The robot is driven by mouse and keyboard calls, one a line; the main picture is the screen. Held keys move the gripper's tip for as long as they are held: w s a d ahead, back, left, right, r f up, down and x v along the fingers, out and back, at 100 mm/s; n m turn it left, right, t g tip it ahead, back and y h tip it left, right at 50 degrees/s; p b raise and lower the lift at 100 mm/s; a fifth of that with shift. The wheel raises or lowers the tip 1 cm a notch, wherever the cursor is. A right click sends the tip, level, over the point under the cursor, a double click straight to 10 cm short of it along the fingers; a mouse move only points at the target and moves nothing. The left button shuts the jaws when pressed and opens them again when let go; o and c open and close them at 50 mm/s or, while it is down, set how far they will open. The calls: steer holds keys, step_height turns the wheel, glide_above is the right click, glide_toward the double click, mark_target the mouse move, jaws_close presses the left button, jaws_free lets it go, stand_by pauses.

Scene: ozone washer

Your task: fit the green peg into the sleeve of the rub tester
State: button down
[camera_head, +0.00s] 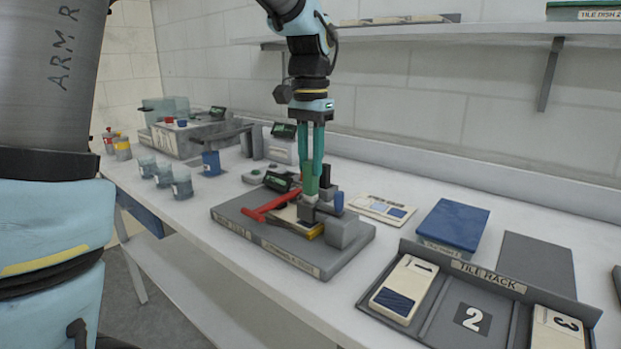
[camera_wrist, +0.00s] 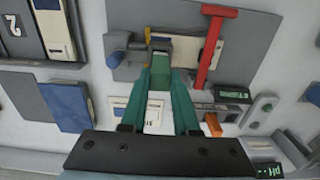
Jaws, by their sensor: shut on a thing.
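The rub tester is a grey base (camera_head: 330,262) with a red lever (camera_head: 270,203), a yellow-edged plate and a grey block. My gripper (camera_head: 313,188) points down over it, its teal fingers shut on the green peg (camera_head: 311,184). The peg is upright just above or at the grey sleeve part (camera_head: 308,211); I cannot tell whether its lower end is inside. In the wrist view, the peg (camera_wrist: 159,78) lies between my fingers, with the red lever (camera_wrist: 210,45) to the right. The fingers and peg hide the sleeve opening.
A tile rack (camera_head: 487,279) with numbered slots and a blue box (camera_head: 453,221) are to the right. Several cups (camera_head: 182,183) stand left. A wall shelf (camera_head: 400,36) is behind my arm.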

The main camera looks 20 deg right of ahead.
mark_target(311, 180)
steer(key=shift+f, duration=2)
steer(key=shift+f, duration=0.15)
steer(key=c, duration=0.7)
jaws_free()
steer(key=shift+o, duration=0.2)
